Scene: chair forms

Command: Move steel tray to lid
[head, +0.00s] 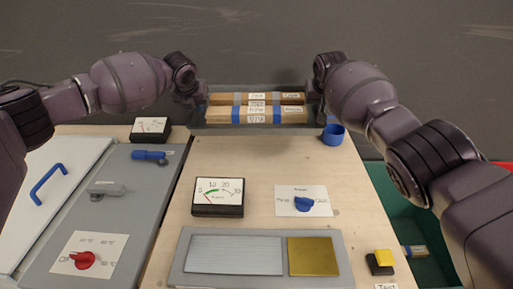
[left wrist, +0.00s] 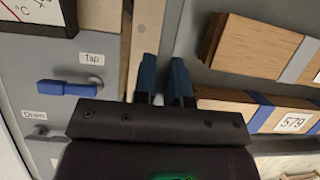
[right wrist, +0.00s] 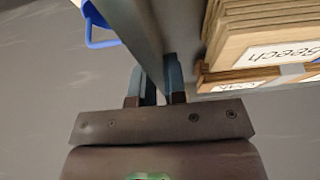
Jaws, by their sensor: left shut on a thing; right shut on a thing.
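A grey steel tray (head: 250,128) is at the far end of the wooden table in the head view. It holds banded, labelled bundles of wooden slats (head: 256,115). My left gripper (head: 196,98) is shut on the tray's left end; in the left wrist view its fingers (left wrist: 165,80) straddle the wall. My right gripper (head: 317,98) is shut on the right end; in the right wrist view its fingers (right wrist: 158,80) straddle the wall (right wrist: 168,30). A white lid-like panel with a blue handle (head: 48,184) lies at the left.
A grey panel has a blue lever (head: 150,155) and a red knob (head: 82,260). The table carries two meters (head: 218,196) (head: 150,128), a blue knob card (head: 303,204), a plate holder (head: 262,235) and a blue cup (head: 333,134). A green bin (head: 400,220) is right.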

